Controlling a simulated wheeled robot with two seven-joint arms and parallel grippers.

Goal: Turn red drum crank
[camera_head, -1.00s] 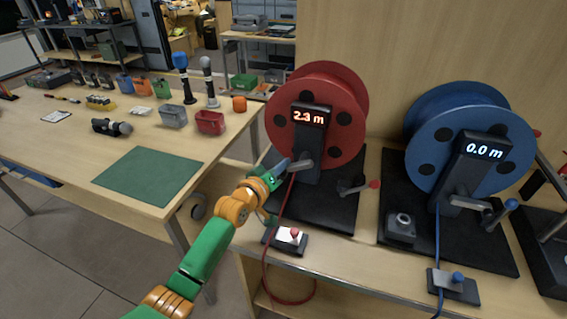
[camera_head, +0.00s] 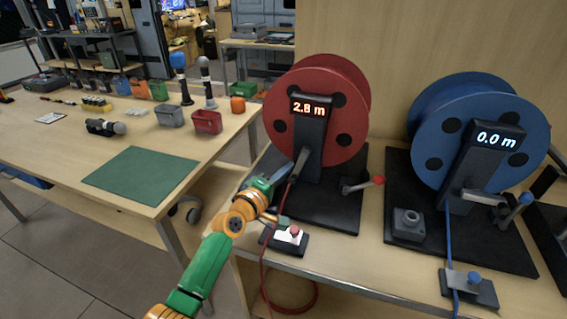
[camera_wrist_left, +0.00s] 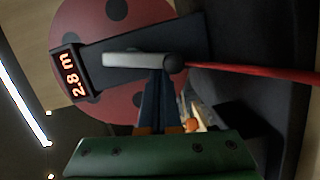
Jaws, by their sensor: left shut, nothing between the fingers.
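The red drum (camera_head: 348,95) stands upright on a black base, its display (camera_head: 311,107) reading 2.8 m. Its grey crank arm (camera_head: 299,165) slants down and slightly left from the post. The crank arm also shows in the left wrist view (camera_wrist_left: 132,60), with a dark round end. My left gripper (camera_head: 283,172) is at the crank's lower end, its fingers shut with nothing between them. In the left wrist view the fingertips (camera_wrist_left: 156,74) reach the crank arm near its dark end; contact cannot be told for sure. My right gripper is not in view.
A red-knobbed lever (camera_head: 364,184) stands right of the post. A red cable (camera_head: 263,262) runs past a small box with a red button (camera_head: 294,232) below my gripper. The blue drum (camera_head: 470,100) reads 0.0 m. A table with a green mat (camera_head: 138,175) is left.

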